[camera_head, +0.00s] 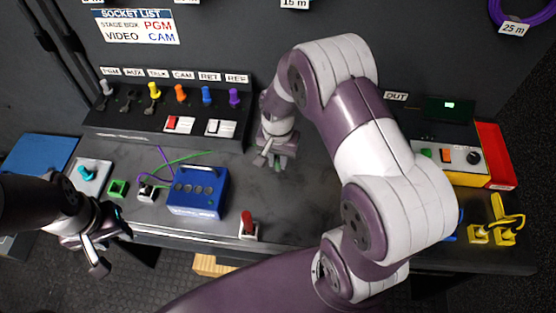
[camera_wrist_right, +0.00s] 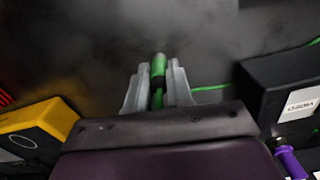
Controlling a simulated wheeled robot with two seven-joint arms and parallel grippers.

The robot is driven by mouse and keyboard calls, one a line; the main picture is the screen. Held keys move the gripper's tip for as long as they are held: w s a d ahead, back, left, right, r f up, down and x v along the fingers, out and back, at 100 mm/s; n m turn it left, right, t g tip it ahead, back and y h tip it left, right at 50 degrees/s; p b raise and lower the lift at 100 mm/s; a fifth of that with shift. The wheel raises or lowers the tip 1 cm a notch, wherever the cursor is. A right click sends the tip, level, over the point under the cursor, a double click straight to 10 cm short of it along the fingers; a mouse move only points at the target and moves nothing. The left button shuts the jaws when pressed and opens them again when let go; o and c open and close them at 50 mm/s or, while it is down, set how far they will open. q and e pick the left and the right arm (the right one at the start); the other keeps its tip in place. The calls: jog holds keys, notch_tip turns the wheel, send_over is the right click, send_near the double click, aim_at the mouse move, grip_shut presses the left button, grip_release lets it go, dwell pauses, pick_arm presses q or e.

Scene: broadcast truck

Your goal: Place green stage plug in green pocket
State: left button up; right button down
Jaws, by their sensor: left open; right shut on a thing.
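My right gripper (camera_head: 272,158) is shut on the green stage plug (camera_wrist_right: 158,68), above the grey desk (camera_head: 310,210). In the right wrist view the plug sticks out between the fingertips (camera_wrist_right: 158,85); in the head view it cannot be made out. A green cable (camera_wrist_right: 210,87) runs off to the right there, and a thin green cable (camera_head: 190,157) shows on the desk in the head view. A small green square holder, apparently the green pocket (camera_head: 118,187), sits at the desk's left front, well apart from the plug. My left gripper (camera_head: 108,243) is open and empty near the front left edge.
A blue box (camera_head: 198,192) and a small white-and-black block (camera_head: 148,192) stand between my right gripper and the green holder. A socket panel (camera_head: 165,122) with colored plugs is behind. A red switch (camera_head: 249,226) sits at the front edge. A yellow-red console (camera_head: 460,150) stands right.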

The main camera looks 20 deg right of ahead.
jog(key=shift+r, duration=0.6)
notch_tip(320, 180, up, 3)
jog(key=shift+r, duration=0.1)
jog(key=s+d+r, duration=0.6)
jog(key=s, duration=0.4)
jog(key=shift+r, duration=0.3)
